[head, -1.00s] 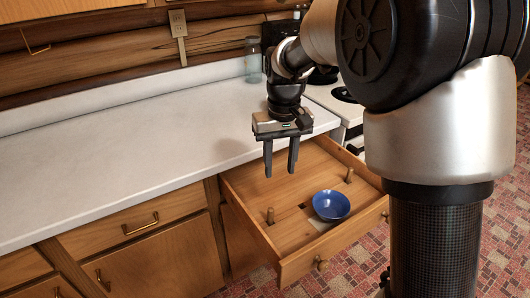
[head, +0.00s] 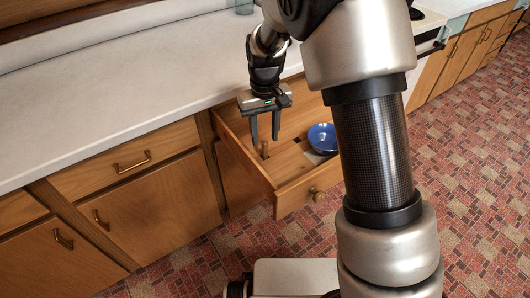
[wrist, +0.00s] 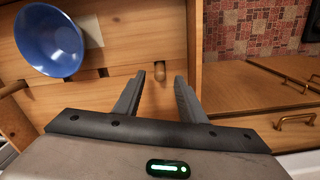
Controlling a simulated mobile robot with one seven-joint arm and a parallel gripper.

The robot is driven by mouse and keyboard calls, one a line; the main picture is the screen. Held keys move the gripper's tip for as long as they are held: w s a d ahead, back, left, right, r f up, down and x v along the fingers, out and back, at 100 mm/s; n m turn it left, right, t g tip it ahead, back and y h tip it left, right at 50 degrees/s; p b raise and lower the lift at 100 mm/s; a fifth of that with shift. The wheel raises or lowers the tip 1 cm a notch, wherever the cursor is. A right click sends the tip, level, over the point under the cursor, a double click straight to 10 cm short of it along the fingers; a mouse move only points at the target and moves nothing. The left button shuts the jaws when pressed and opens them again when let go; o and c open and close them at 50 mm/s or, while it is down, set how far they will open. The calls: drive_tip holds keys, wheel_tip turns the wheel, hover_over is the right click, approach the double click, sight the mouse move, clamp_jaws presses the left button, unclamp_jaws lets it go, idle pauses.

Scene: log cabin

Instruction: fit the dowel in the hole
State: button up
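A second wooden peg (wrist: 14,88) shows at the left edge of the wrist view; my arm hides that area in the head view. A small dark hole (wrist: 103,73) lies in the drawer's board.
A blue bowl (head: 322,138) sits in the drawer on a pale patch (wrist: 92,32). The drawer's front (head: 299,194) stands out from the cabinets.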

sight(265, 142)
wheel_tip(265, 142, down, 5)
drive_tip(key=shift+b, duration=0.6)
clamp_jaws()
drive_tip(key=shift+r, duration=0.1)
